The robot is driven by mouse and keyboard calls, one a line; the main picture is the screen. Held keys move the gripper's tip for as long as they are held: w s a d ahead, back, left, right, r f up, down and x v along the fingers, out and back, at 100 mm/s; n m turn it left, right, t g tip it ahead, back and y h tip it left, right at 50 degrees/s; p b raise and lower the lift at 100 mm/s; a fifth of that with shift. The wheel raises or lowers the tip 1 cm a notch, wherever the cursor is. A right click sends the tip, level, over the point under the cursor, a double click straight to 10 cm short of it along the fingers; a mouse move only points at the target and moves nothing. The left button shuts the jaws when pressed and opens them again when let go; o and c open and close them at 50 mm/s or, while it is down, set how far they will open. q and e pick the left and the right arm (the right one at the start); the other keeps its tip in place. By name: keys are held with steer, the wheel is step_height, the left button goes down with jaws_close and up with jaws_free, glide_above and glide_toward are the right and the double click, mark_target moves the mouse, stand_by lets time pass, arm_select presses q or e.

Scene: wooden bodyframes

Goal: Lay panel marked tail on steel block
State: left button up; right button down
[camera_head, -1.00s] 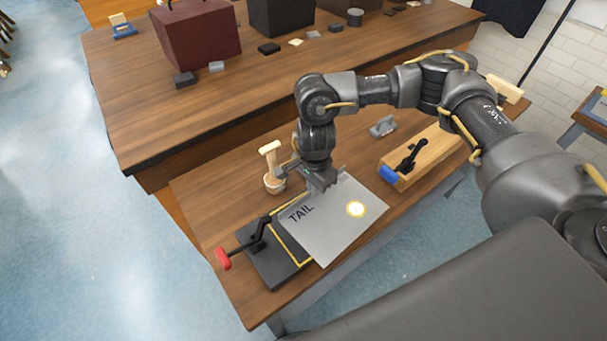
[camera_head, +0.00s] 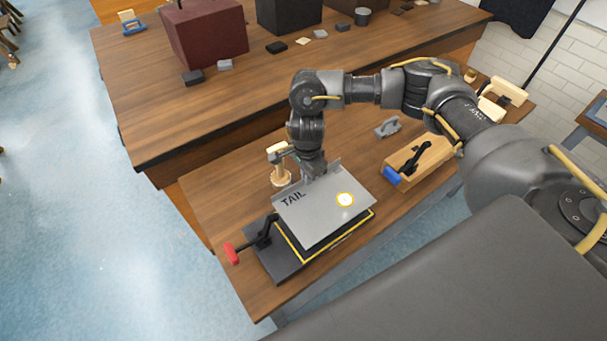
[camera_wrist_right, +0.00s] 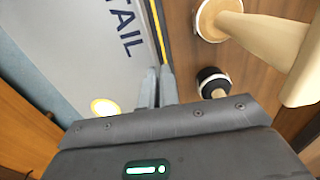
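The grey panel marked TAIL (camera_head: 322,211) has a bright yellow-ringed spot near its right side. It is over the dark steel block (camera_head: 276,255), whose yellow outline shows along the panel's front and right edges. I cannot tell whether panel and block touch. My right gripper (camera_head: 313,176) is at the panel's far edge. In the right wrist view its two fingers (camera_wrist_right: 157,88) are close together along the panel's edge, and the panel (camera_wrist_right: 80,50) lies to their left. The fingers appear shut on that edge. My left gripper is not in view.
A red-handled clamp (camera_head: 251,242) stands at the block's left end. A wooden mallet-like tool (camera_head: 279,165) stands just behind the panel. The back table holds boxes.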

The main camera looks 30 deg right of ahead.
mark_target(305, 190)
steer(key=shift+f+b, duration=2.15)
steer(key=shift+f, duration=0.6)
steer(key=shift+f+b, duration=0.45)
steer(key=shift+b, duration=0.05)
steer(key=shift+a, duration=0.2)
steer(key=shift+f+b, duration=0.2)
steer(key=shift+b, duration=0.35)
steer(key=c, duration=1)
jaws_free()
steer(key=shift+c, duration=0.2)
steer(key=shift+r, duration=0.2)
